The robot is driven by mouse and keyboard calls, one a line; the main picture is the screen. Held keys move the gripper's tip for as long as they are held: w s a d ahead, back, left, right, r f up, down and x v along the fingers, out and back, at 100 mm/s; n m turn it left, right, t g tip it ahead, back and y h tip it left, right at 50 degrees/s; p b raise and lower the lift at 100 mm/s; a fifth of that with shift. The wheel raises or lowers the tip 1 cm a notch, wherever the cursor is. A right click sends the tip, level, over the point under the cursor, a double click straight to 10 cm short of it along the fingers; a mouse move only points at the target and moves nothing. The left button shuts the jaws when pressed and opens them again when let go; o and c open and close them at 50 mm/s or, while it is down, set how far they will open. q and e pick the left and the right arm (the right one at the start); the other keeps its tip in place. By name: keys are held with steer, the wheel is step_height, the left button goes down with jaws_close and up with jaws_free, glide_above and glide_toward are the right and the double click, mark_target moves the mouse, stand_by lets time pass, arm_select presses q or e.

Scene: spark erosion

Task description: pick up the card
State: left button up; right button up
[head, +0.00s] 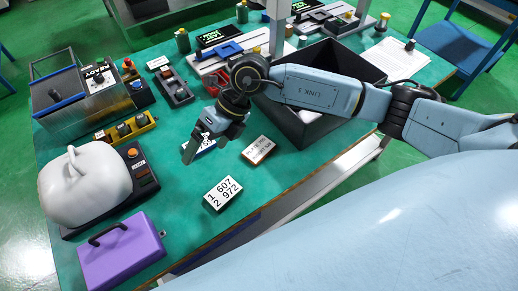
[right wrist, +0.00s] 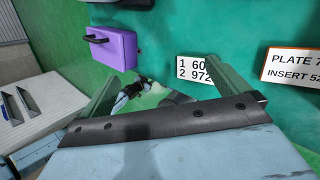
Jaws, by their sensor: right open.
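A white card reading "1 607 / 2 972" (head: 222,192) lies flat on the green table top, near its front edge. It also shows in the right wrist view (right wrist: 196,69), partly behind one finger. A second card with small print (head: 258,150) lies behind it to the right; in the right wrist view it reads "PLATE" and "INSERT" (right wrist: 292,66), cut off by the picture edge. A third card (head: 204,146) is largely hidden under my right gripper. My right gripper (head: 210,146) is open and empty above the table, behind the numbered card. My left gripper is not in view.
A purple case (head: 122,250) stands at the front left, beside a rounded white object (head: 85,188). A black bin (head: 302,128) stands to the right, under my right arm. Control boxes line the left side. The table around the numbered card is clear.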

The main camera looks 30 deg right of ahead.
steer(key=w+d+f+h, duration=0.1)
steer(key=w+d+h, duration=0.1)
steer(key=d+h, duration=0.35)
steer(key=w+d+h, duration=0.2)
steer(key=d, duration=0.6)
steer(key=m, duration=0.1)
glide_above(259, 149)
steer(key=f, duration=0.7)
steer(key=shift+a+f, duration=0.1)
steer(key=shift+a, duration=0.1)
steer(key=shift+d+f+b, duration=0.2)
steer(key=shift+f+b, duration=0.1)
steer(key=shift+f, duration=2.85)
steer(key=shift+r, duration=0.1)
steer(key=c, duration=0.8)
